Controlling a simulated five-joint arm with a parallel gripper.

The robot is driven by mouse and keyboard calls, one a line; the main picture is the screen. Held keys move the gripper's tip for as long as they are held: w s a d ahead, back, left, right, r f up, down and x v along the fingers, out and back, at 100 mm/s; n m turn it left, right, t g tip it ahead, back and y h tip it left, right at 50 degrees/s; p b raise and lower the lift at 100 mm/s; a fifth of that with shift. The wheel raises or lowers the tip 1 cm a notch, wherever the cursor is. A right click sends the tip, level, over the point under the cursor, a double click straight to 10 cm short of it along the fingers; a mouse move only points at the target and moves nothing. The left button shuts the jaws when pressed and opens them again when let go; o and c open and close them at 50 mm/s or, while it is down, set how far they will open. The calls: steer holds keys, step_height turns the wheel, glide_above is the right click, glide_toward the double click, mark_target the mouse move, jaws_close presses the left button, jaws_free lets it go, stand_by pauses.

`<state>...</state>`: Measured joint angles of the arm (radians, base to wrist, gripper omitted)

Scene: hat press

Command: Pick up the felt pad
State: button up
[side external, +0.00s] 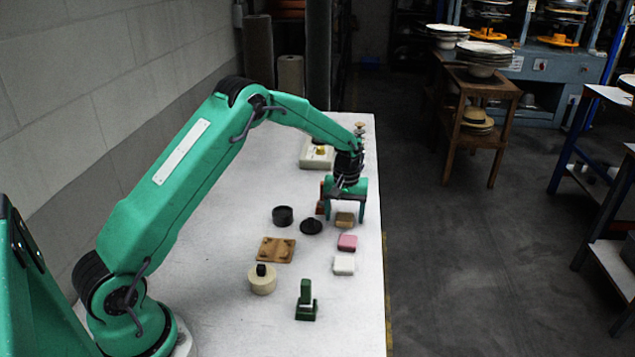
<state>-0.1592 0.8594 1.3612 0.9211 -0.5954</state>
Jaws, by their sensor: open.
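My gripper (344,212) is green and points down near the right edge of the white table. Its two fingers are apart, with nothing visibly held. A small tan-brown block (345,220) sits just below and between the fingertips in this view. A pink block (347,242) and a white block (344,265) lie in a row in front of it. None is labelled, so I cannot tell for certain which one is the felt pad. I also cannot tell whether the fingertips touch the tan block or how high they are above the table.
A black cup (283,215) and black disc (311,227) stand left of my gripper. A reddish object (321,206) is partly hidden beside it. A wooden plate (276,250), cream round pot (262,280) and green stamp-like piece (306,303) stand nearer. A pale device (316,153) stands behind.

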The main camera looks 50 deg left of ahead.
mark_target(346, 218)
stand_by(0.4)
steer(key=c, duration=1.1)
steer(key=shift+o, duration=0.2)
steer(key=shift+r, duration=0.15)
steer(key=shift+r, duration=0.6)
steer(key=r, duration=0.3)
steer(key=shift+s+d+r, duration=0.1)
steer(key=shift+d, duration=0.3)
steer(key=s+d+r, duration=0.4)
steer(key=d+r, duration=0.2)
steer(key=d, duration=0.4)
steer(key=shift+r, duration=0.2)
steer(key=shift+s, duration=0.1)
